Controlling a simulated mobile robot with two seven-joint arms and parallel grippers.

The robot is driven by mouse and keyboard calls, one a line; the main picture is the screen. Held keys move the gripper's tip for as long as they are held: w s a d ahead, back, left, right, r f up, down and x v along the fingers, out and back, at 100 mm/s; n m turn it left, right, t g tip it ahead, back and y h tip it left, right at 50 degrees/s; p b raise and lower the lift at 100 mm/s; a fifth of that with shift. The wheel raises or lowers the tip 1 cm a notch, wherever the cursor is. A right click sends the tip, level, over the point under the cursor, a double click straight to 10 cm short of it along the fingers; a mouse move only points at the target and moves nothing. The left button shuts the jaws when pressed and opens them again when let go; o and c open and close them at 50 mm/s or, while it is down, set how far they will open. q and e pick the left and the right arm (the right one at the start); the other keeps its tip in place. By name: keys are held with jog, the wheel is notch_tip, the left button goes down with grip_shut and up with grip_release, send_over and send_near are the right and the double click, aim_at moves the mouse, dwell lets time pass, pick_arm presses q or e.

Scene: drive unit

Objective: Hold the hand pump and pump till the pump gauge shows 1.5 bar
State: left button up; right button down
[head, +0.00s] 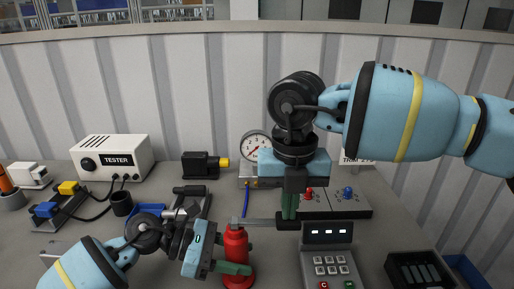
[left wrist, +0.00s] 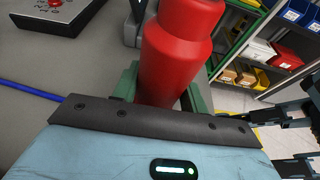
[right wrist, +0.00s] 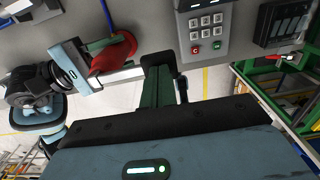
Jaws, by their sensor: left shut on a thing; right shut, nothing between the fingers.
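The red hand pump (head: 237,245) stands upright on the bench, and its red body (left wrist: 170,50) fills the middle of the left wrist view. My left gripper (head: 236,268) is shut around the pump's lower body. A grey bar, apparently the pump handle (head: 258,222), runs right from the pump's top. My right gripper (head: 289,208) points down, shut and empty, with its fingertips at the bar's dark right end. Whether they touch it I cannot tell. The pump gauge (head: 256,147) stands behind, with a red needle too small to read.
A blue hose (head: 246,203) runs between pump and gauge. A keypad box (head: 328,262) and a dark tray (head: 416,270) stand right. A panel with red and blue knobs (head: 340,203) lies behind.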

jog(key=shift+a+f, duration=0.2)
jog(key=shift+f, duration=1.5)
jog(key=shift+d+r, duration=0.1)
jog(key=shift+r, duration=2.3)
jog(key=shift+f, duration=0.1)
dwell(1.0)
dwell(0.5)
jog(key=shift+r, duration=2.6)
